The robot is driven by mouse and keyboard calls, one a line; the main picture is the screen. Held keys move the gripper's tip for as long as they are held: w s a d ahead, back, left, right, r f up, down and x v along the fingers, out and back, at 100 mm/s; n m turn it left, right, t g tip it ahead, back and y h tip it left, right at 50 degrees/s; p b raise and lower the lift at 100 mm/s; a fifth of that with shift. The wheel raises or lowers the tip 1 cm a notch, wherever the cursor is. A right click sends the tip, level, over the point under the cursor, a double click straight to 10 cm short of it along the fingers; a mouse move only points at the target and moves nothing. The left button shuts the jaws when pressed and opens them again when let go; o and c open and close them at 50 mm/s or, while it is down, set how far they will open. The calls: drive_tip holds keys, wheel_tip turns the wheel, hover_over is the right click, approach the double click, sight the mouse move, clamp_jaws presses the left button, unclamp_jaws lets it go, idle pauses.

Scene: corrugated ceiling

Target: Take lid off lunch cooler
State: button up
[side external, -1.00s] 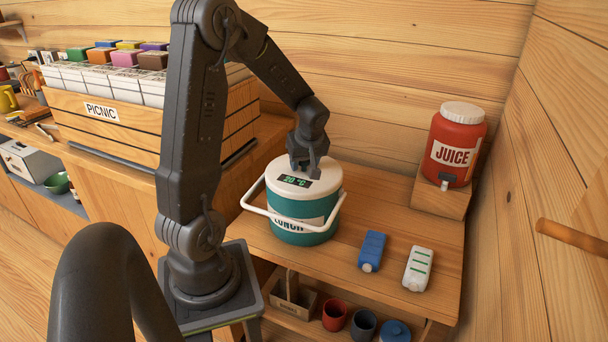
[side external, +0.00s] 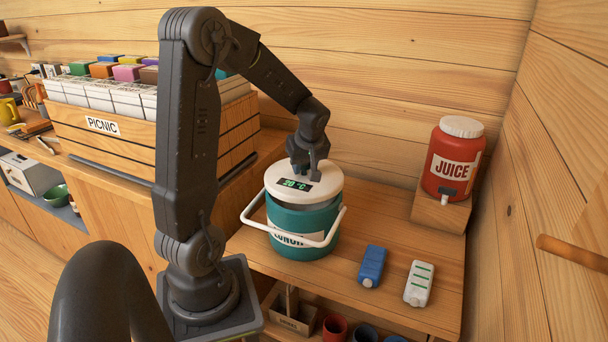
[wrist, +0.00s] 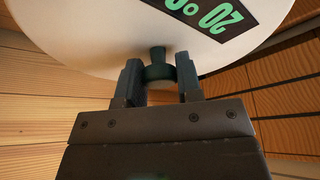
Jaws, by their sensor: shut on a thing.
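The lunch cooler (side external: 304,220) is a teal tub with a "LUNCH" label and a white handle (side external: 290,240) lowered across its front. Its round white lid (side external: 325,187) carries a display reading 20 °C. The lid sits a little above the tub, with a pale band showing between them at the right. My gripper (side external: 304,168) is above the lid, shut on its small dark knob. In the wrist view the lid (wrist: 115,35) fills the top, and my gripper (wrist: 158,80) has a finger on each side of the knob (wrist: 157,65).
A red juice dispenser (side external: 452,165) stands on a wooden block at the right. A blue bottle (side external: 372,266) and a white bottle (side external: 419,284) lie on the table in front. A picnic crate (side external: 85,125) is at the left. Bare tabletop (side external: 385,225) lies right of the cooler.

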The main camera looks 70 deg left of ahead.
drive_tip(key=s+a+r, duration=0.4)
drive_tip(key=s+r, duration=0.4)
drive_tip(key=s, duration=0.3)
drive_tip(key=w+a+f+m+t, duration=0.1)
drive_tip(key=w+a+m, duration=0.1)
drive_tip(key=w, duration=0.8)
drive_tip(key=w+a+f+m+t, duration=0.1)
drive_tip(key=w+a+f+m, duration=0.15)
drive_tip(key=w, duration=0.75)
drive_tip(key=w+d+f+m+t+h, duration=0.1)
drive_tip(key=w+d+f+m, duration=0.15)
drive_tip(key=w, duration=0.55)
drive_tip(key=w+d+f+m, duration=0.2)
drive_tip(key=w+d+f, duration=0.1)
drive_tip(key=w, duration=0.5)
drive_tip(key=shift+w+d+f, duration=0.1)
drive_tip(key=shift+f, duration=4.45)
drive_tip(key=shift+d+f, duration=0.1)
drive_tip(key=shift+f, duration=4.45)
